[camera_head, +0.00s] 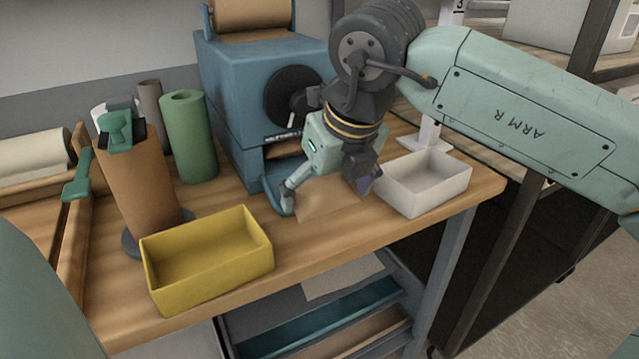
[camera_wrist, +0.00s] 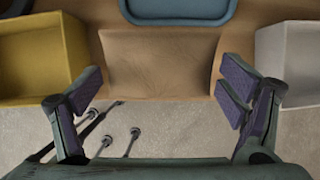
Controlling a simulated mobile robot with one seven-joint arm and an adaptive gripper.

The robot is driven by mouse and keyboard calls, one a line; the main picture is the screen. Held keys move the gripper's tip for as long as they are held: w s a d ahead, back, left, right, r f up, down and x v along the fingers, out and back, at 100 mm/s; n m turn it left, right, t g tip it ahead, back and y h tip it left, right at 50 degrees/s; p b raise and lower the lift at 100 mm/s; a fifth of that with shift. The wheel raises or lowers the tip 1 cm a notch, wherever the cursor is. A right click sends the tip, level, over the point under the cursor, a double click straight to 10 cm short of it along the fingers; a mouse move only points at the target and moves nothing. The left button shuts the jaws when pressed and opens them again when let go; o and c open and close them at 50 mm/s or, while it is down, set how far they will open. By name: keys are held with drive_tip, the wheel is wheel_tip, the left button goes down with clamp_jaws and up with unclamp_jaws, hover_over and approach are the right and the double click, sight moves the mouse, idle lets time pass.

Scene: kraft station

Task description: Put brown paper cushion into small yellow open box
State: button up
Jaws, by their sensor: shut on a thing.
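The brown paper cushion (camera_head: 328,201) is between the fingers of my gripper (camera_head: 328,188), in front of the blue machine. In the wrist view the cushion (camera_wrist: 160,65) spans the gap between the two purple-padded fingers (camera_wrist: 162,88). My gripper is shut on it by its two sides. I cannot tell whether the cushion touches the table. The small yellow open box (camera_head: 215,287) stands to the left at the table's front edge and looks empty inside. In the wrist view the yellow box (camera_wrist: 78,40) is at the left, apart from the cushion.
A white open box (camera_head: 432,197) stands close on the right of my gripper. The blue machine (camera_head: 235,85) is just behind. A brown paper roll (camera_head: 140,185) on a stand is behind the yellow box, with a green roll (camera_head: 188,140) beyond. Table between cushion and yellow box is clear.

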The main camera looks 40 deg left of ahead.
drive_tip(key=s+d+b, duration=0.1)
drive_tip(key=s+d, duration=0.4)
drive_tip(key=d, duration=0.1)
wheel_tip(320, 180, up, 9)
drive_tip(key=p, duration=0.5)
drive_tip(key=shift+s+d+r+p, duration=0.15)
drive_tip(key=shift+s+d+p, duration=0.15)
drive_tip(key=shift+s+p, duration=0.1)
